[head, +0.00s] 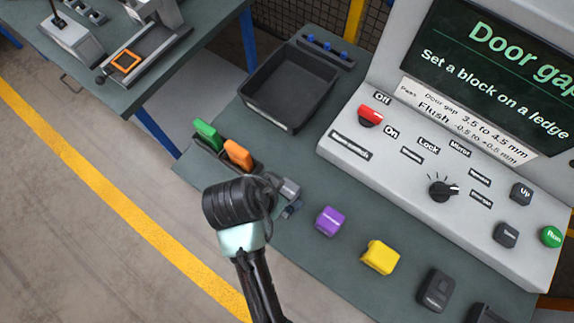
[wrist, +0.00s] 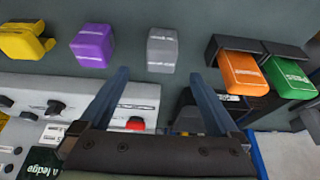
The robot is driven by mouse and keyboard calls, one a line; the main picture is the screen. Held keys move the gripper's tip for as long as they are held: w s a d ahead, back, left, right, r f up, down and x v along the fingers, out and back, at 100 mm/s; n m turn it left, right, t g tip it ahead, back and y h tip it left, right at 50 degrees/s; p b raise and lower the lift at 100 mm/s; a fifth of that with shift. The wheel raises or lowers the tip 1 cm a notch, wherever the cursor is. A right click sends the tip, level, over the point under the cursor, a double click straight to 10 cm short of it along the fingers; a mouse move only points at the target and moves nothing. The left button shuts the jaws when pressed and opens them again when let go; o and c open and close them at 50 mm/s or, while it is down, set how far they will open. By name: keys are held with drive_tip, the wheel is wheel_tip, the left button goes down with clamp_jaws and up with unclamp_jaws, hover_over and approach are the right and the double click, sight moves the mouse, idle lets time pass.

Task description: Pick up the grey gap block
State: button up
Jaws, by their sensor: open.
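The grey gap block (wrist: 162,50) lies on the dark green bench top, between the purple block (wrist: 93,46) and the black holder (wrist: 262,45). In the head view the grey block (head: 288,187) shows beside my gripper (head: 291,210), partly hidden by it. In the wrist view my gripper (wrist: 160,74) is open and empty. Its two blue fingers point toward the grey block, with the block lying just beyond and between the tips. I cannot tell the exact gap.
Orange (head: 238,153) and green (head: 207,134) blocks sit in the holder. A yellow block (head: 380,258) and a dark block (head: 435,290) lie to the right. An empty black tray (head: 270,118) stands behind. The control console (head: 400,165) borders the bench.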

sight(287, 189)
drive_tip(key=x, duration=0.2)
drive_tip(key=shift+w+f, duration=0.3)
drive_tip(key=shift+f, duration=0.05)
drive_tip(key=shift+p+x, duration=0.5)
drive_tip(key=shift+x, duration=2)
clamp_jaws()
